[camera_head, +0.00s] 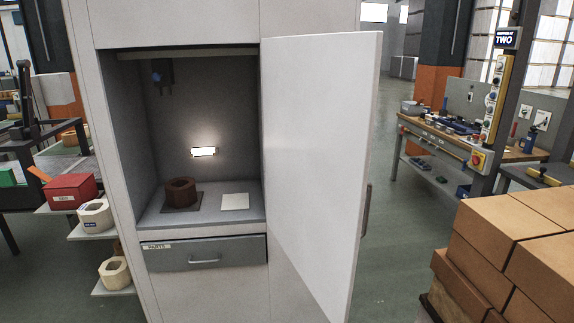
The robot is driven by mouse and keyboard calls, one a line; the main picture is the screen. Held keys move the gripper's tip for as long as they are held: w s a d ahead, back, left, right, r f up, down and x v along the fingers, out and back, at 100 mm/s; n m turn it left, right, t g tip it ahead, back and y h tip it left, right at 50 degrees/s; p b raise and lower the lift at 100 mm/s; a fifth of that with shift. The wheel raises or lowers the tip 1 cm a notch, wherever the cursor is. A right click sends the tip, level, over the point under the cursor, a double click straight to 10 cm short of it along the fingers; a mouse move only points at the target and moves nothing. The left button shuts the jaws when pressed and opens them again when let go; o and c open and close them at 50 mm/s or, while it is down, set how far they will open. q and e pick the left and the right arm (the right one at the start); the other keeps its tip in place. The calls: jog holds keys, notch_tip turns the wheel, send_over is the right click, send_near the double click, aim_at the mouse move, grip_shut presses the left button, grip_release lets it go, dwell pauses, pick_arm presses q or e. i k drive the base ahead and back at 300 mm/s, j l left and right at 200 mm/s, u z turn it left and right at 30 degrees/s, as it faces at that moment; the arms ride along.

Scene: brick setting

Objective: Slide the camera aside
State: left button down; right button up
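An open cabinet (110,120) stands in front of me. A small dark device (162,76) hangs in its upper left part below a pale rail (185,52); it may be the camera, but its details are too dim to tell. Neither of my grippers is in view.
The white cabinet door (320,160) is swung open on the right. A small lit lamp (204,151) is on the back wall. A closed drawer (205,260) is below. Cardboard boxes (500,250) are stacked at right.

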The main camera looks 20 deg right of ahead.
aim_at(163, 74)
jog(key=i+l+u, duration=0.25)
jog(key=i+l, duration=0.55)
jog(key=l+u, duration=0.25)
jog(key=l, duration=1.5)
jog(key=i+j+z, duration=0.25)
jog(key=j, duration=0.85)
jog(key=j+z, duration=0.2)
jog(key=j, duration=0.85)
jog(key=k, duration=0.05)
